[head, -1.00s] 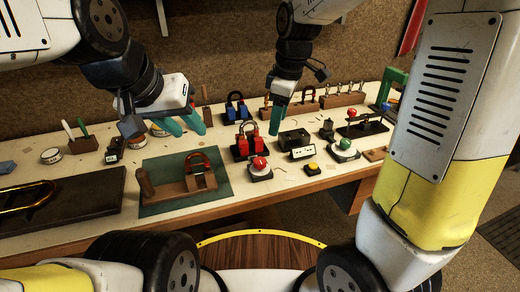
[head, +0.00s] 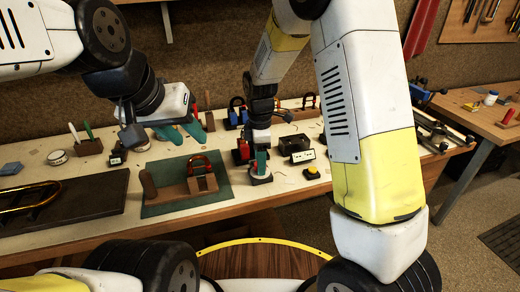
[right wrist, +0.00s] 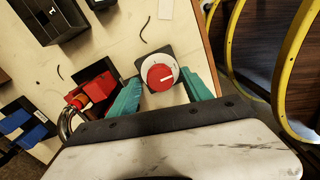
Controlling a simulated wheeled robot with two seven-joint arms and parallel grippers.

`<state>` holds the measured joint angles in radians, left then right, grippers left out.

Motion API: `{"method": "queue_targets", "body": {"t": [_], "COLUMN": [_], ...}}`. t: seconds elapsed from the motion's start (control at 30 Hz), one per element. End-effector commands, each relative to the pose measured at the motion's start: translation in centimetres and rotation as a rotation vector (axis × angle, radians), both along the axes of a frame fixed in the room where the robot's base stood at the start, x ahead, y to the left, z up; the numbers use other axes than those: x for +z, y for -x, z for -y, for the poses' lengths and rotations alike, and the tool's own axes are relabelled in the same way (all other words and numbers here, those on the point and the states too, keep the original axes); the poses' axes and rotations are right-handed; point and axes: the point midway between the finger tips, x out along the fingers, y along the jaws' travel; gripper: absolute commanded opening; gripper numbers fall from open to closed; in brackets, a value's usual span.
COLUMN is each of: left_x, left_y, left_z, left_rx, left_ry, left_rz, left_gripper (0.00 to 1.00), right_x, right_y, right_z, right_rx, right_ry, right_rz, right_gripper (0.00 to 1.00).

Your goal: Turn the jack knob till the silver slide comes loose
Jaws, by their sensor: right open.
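A red knob (right wrist: 160,76) with a white pointer line sits on a round pale dial and dark square base, at the bench's front edge. In the right wrist view my right gripper (right wrist: 161,95) is open, its teal fingers apart on either side of the knob; I cannot tell if they touch it. In the head view my right gripper (head: 261,163) covers most of the knob. A red two-block jack (right wrist: 92,90) with a silver U-shaped slide (right wrist: 68,122) is just left of the fingers; its red (head: 243,150) shows behind the gripper. My left gripper (head: 181,133) is open and empty above the bench.
A blue-block jack (right wrist: 25,122) stands beyond the red one. A yellow button (head: 311,172) and a black box (head: 294,144) lie to the right. A wooden stand with a red bow (head: 200,163) stands on a green mat (head: 165,208) to the left.

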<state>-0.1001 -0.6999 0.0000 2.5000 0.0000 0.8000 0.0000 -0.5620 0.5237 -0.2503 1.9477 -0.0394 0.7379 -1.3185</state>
Motion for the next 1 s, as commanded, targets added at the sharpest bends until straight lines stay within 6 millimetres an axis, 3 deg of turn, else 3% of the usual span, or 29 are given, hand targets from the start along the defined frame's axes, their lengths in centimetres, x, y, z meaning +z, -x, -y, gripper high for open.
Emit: {"method": "queue_targets", "body": {"t": [0.3, 0.6, 1.0], "left_x": [0.00, 0.00, 0.00], "left_y": [0.00, 0.00, 0.00], "left_z": [0.00, 0.00, 0.00], "left_rx": [0.000, 0.000, 0.000], "left_ry": [0.000, 0.000, 0.000], "left_rz": [0.000, 0.000, 0.000], "left_gripper": [0.36, 0.36, 0.36], "right_x": [-0.33, -0.31, -0.27], "right_y": [0.02, 0.01, -0.02], "right_z": [0.00, 0.01, 0.02], "right_rx": [0.000, 0.000, -0.079], "right_ry": [0.000, 0.000, -0.001], "right_rz": [0.000, 0.000, 0.001], "right_gripper": [0.56, 0.00, 0.00]}}
